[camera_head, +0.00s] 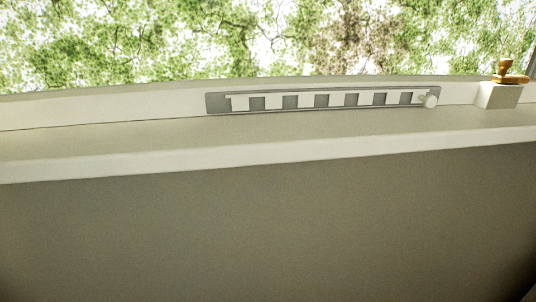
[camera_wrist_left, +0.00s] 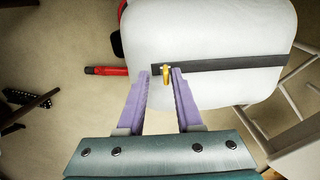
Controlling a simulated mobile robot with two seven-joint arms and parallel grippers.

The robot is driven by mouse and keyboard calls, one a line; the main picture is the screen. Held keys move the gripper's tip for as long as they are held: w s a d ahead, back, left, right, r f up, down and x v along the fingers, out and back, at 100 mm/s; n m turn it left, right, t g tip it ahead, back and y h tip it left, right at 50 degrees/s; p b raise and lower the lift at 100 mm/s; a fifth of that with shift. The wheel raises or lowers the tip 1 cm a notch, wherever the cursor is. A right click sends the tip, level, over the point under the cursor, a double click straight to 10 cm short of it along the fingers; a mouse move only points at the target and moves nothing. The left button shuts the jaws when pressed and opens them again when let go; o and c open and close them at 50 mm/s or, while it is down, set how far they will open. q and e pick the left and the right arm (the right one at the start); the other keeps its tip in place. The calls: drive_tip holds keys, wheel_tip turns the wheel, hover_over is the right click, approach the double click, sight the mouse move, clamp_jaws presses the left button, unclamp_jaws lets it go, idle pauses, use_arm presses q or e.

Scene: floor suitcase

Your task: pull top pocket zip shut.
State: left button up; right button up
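In the left wrist view a white, rounded suitcase (camera_wrist_left: 215,25) lies on the floor, with a dark zip strip (camera_wrist_left: 245,63) running across it. A small yellow zip pull (camera_wrist_left: 166,78) sits near the strip's left end. My left gripper (camera_wrist_left: 162,71) points at it with two purple fingers. The fingers are apart, one on each side of the pull, with a narrow gap visible. Whether either finger touches the pull is hard to tell. My right gripper is in neither view. The head view does not show the suitcase.
A red bar (camera_wrist_left: 105,71) juts from the suitcase's left side. White chair-like legs (camera_wrist_left: 275,110) stand close at right. Dark furniture legs (camera_wrist_left: 28,108) are at left, with open beige floor (camera_wrist_left: 60,45) between.

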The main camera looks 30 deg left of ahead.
use_arm(q)
drive_tip(key=shift+w, duration=0.1)
wheel_tip(320, 180, up, 10)
drive_tip(key=p, duration=0.6)
drive_tip(key=shift+p, duration=0.3)
